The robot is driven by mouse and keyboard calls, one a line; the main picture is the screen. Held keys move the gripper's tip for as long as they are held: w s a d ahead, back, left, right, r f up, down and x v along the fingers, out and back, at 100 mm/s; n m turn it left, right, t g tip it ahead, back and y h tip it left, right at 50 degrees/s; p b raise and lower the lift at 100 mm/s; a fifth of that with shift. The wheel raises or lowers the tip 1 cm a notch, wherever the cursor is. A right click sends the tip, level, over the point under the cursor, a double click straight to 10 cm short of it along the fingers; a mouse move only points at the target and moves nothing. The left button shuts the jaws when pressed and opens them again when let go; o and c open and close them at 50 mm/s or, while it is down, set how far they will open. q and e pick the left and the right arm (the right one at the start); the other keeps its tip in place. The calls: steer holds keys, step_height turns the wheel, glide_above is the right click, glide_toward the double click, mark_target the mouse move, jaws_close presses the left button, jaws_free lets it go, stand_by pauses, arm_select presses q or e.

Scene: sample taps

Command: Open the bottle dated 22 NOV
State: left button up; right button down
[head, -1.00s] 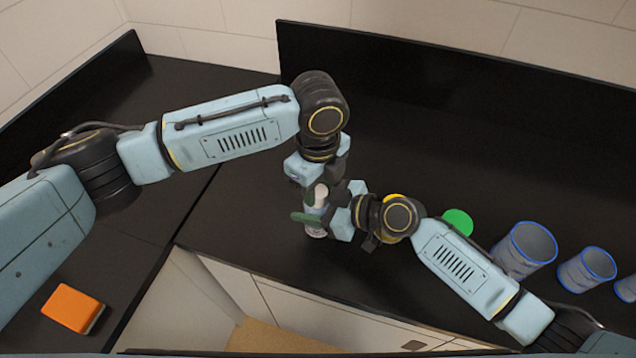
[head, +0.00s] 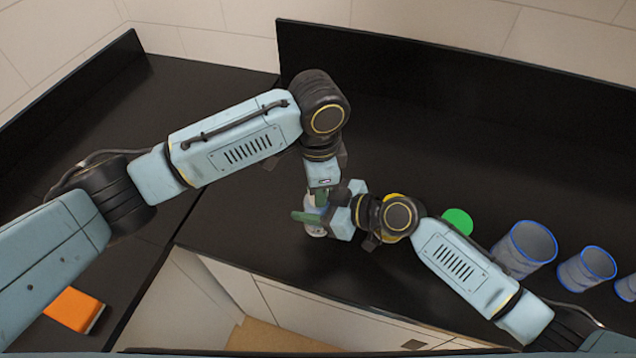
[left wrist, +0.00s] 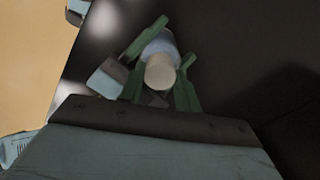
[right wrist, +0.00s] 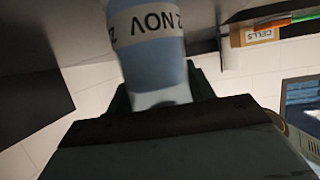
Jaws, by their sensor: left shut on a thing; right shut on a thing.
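The bottle (head: 315,230) stands upright near the counter's front edge, mostly hidden by my grippers in the head view. In the right wrist view its pale blue body (right wrist: 155,60) carries a white label (right wrist: 145,22) on which "2 NOV" shows, partly cut off. My right gripper (head: 322,217) is shut on the bottle's body from the side. My left gripper (head: 320,197) points straight down above it. In the left wrist view its green fingers (left wrist: 160,88) are shut on the white cap (left wrist: 160,72), which sits on top of the bottle.
An orange block (head: 73,309) lies at lower left. A box marked CELLS (right wrist: 260,35) shows in the right wrist view. The back counter is clear.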

arm_select(q)
steer(key=o, duration=1.1)
steer(key=shift+c, duration=0.2)
steer(key=shift+r, duration=2.3)
steer(key=m, duration=0.1)
steer(key=r+m, duration=0.1)
steer(key=m, duration=0.2)
steer(key=shift+r+m, duration=0.3)
steer(key=shift+m, duration=0.1)
steer(key=m, duration=0.1)
steer(key=r+m, duration=0.1)
steer(key=m, duration=0.3)
steer(key=shift+r, duration=0.35)
steer(key=shift+m, duration=0.3)
steer(key=shift+f, duration=4)
steer(key=shift+c, duration=0.2)
